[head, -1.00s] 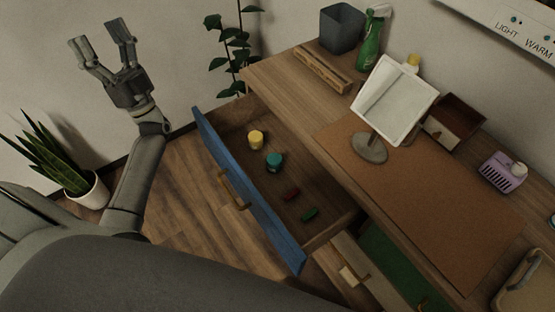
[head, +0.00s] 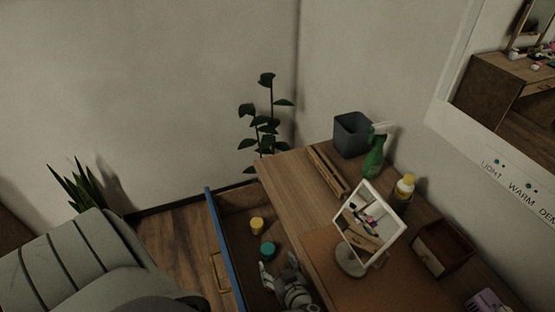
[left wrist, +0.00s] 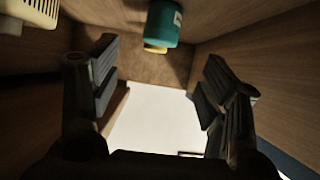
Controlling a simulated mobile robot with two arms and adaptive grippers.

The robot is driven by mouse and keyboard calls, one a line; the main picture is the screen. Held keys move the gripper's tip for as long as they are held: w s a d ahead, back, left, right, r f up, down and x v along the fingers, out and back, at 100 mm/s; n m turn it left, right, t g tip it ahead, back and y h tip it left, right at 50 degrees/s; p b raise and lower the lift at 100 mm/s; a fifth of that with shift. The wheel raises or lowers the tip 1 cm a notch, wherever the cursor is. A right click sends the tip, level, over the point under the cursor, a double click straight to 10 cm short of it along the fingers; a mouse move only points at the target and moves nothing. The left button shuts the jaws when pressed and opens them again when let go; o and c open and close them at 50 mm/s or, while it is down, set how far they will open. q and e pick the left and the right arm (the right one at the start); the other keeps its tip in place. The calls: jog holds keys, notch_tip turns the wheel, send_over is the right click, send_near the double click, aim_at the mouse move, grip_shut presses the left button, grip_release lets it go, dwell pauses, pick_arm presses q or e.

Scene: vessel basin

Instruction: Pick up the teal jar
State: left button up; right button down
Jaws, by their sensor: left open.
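The teal jar (head: 267,251) stands in the open drawer (head: 236,197), just in front of the yellow jar (head: 257,226). My left gripper (head: 279,266) is low over the drawer, close beside the teal jar on its near right side, open and empty. In the left wrist view the teal jar (left wrist: 163,22) shows at the top edge, partly cut off, beyond the spread fingers (left wrist: 160,90) and not between them. A bit of yellow shows at its lower end. My right gripper is not in view.
The drawer's blue front (head: 224,255) is on the left and the wooden desk (head: 290,185) on the right. A mirror (head: 353,262) stands on the desk near my arm.

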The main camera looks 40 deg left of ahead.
aim_at(269, 252)
pick_arm(q)
jog(key=x, duration=0.4)
jog(key=shift+w+a+f, duration=0.15)
jog(key=shift+a+f, duration=0.15)
jog(key=x, duration=0.5)
jog(key=shift+w+a+f, duration=0.1)
jog(key=shift+w+a, duration=0.1)
jog(key=shift+a, duration=0.05)
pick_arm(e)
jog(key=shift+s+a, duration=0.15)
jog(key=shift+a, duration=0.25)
pick_arm(q)
jog(key=c, duration=1.2)
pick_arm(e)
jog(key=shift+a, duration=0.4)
